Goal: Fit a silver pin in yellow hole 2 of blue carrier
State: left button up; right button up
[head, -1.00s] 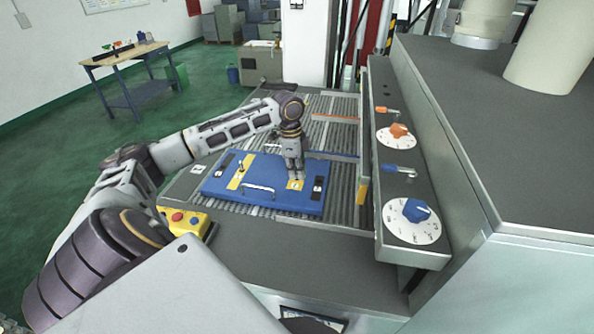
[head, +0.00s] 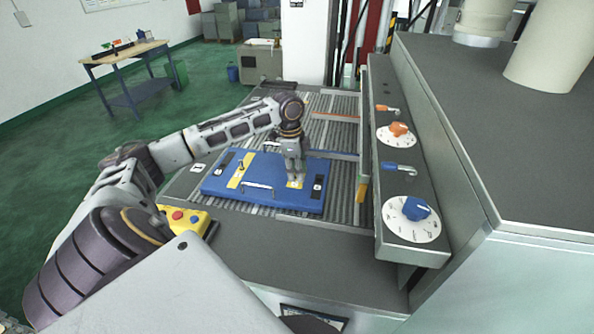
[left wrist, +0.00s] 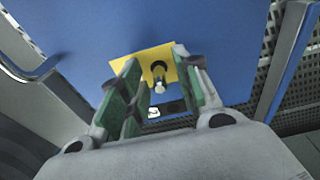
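The blue carrier (head: 225,187) lies flat on the ribbed bed, with a handle on its near side. It has a yellow strip (head: 236,178) at left and a yellow patch (head: 292,187) at right. My left gripper (head: 295,175) points down over the right patch. In the left wrist view, a silver pin (left wrist: 159,80) stands at the dark hole in the yellow patch (left wrist: 128,62), between the green-padded fingers of my left gripper (left wrist: 163,88). The fingers are open, with a gap on each side of the pin. How deep it sits I cannot tell. My right gripper is out of view.
A control panel with an orange knob (head: 398,130) and a blue knob (head: 416,208) stands right of the bed. A yellow button box (head: 186,220) is at the near left.

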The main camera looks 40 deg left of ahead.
pick_arm(q)
jog(key=shift+r, duration=0.1)
notch_tip(320, 180, up, 12)
jog(key=a+b, duration=0.1)
jog(key=shift+s+a+b, duration=0.15)
jog(key=shift+s+b, duration=0.15)
jog(key=shift+b, duration=0.1)
dwell(0.4)
dwell(0.8)
